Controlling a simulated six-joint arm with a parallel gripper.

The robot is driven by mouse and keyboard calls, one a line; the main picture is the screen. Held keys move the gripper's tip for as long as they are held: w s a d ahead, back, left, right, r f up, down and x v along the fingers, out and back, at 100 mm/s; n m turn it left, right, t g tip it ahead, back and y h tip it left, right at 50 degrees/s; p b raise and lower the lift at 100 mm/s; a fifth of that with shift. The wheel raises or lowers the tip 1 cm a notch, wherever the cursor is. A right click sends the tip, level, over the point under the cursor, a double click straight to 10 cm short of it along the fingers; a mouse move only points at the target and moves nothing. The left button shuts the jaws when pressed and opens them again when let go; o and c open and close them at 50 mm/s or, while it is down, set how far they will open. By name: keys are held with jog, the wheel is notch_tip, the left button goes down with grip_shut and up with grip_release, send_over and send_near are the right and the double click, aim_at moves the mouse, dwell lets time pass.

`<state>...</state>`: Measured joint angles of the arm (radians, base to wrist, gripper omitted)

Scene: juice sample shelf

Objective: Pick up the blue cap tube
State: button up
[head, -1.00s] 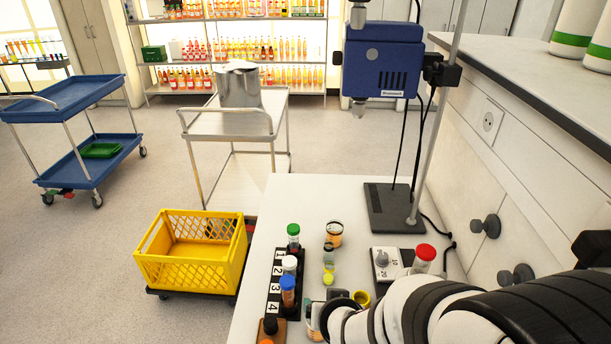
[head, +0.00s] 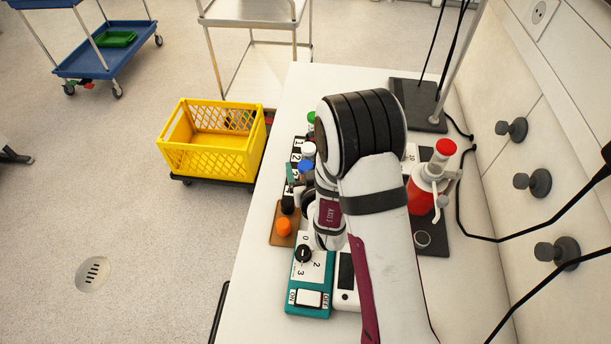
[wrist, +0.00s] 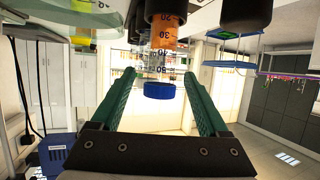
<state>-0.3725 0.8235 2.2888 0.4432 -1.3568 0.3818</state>
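The blue cap tube stands in the black numbered rack (head: 297,156); its blue cap (head: 306,167) shows beside my arm in the head view. In the wrist view its blue cap (wrist: 160,90) and clear tube with orange contents (wrist: 163,40) lie between my green fingers. My gripper (wrist: 161,72) is open, with a gap visible between the tube and each finger. In the head view one green finger (head: 290,174) shows left of the blue cap; my arm hides the rest of the gripper.
White-capped (head: 308,150) and green-capped (head: 311,117) tubes stand behind in the rack. An orange-capped item (head: 284,226) stands on a brown block in front. A teal dial device (head: 310,285) and a red-capped bottle (head: 430,185) flank my arm. A yellow crate (head: 215,150) is off the bench.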

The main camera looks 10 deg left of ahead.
grip_shut()
